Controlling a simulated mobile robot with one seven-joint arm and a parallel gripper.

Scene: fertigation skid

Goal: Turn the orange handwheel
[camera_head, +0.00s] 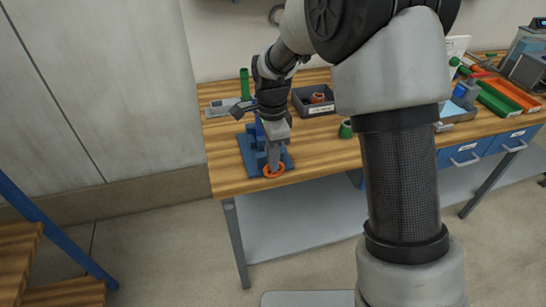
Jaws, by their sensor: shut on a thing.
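The orange handwheel (274,171) is a small ring at the front of a blue fixture (247,155) near the left front edge of the wooden workbench (225,177). My gripper (273,162) reaches down from above and is shut on the handwheel's upper part. The fingers and wrist hide part of the wheel and much of the blue fixture behind it. The exact finger contact is too small to make out.
A green upright handle (245,83) stands behind the fixture. A dark grey bin (314,111) and a green cup-like part (345,129) are to the right. Orange and green trays (512,95) lie far right. The bench front between is mostly clear.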

